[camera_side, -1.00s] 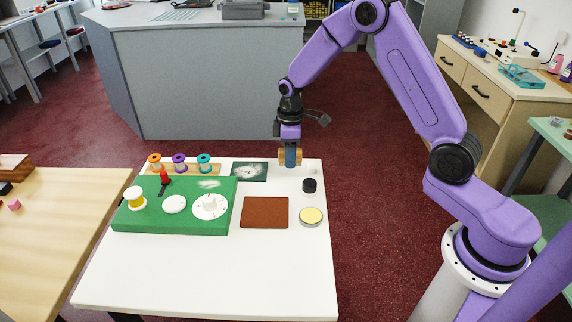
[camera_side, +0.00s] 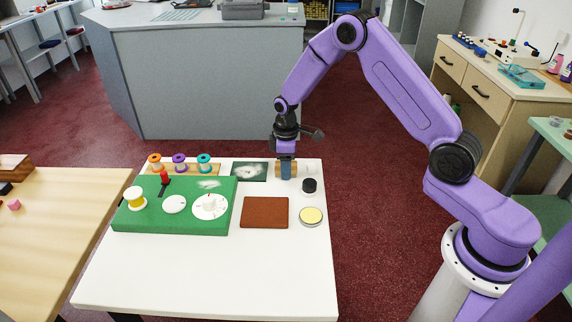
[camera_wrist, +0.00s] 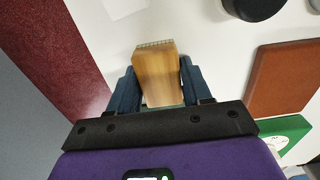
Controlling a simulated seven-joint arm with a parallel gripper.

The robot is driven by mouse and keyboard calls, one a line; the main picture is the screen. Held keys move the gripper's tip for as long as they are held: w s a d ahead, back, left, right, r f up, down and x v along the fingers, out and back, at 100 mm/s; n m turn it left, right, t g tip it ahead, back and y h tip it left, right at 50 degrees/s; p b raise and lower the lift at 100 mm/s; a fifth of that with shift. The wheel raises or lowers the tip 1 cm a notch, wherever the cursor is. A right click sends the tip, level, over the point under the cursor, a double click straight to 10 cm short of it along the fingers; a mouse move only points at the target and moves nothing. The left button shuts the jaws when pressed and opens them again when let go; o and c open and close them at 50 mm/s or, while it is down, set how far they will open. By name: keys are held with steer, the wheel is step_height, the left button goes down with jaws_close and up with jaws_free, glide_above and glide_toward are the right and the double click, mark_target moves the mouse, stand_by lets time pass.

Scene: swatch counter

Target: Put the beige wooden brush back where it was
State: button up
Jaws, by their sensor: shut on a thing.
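The beige wooden brush (camera_wrist: 157,77) is between the two blue fingers of my gripper (camera_wrist: 160,88) in the wrist view, with its bristle edge at the far end. In the side view my gripper (camera_side: 287,168) is shut on the brush (camera_side: 279,170) near the far right edge of the white table. The fingers hide the middle of the brush. I cannot tell whether the brush touches the table.
A black round pot (camera_side: 309,186), a yellow-topped tin (camera_side: 311,216) and a brown mat (camera_side: 264,212) lie nearer the camera. A green board (camera_side: 190,188) with dials and a rack of spools (camera_side: 180,168) fill the left. The front of the white table (camera_side: 210,275) is clear.

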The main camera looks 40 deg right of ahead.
steer(key=o, duration=1)
steer(key=shift+r, duration=6.15)
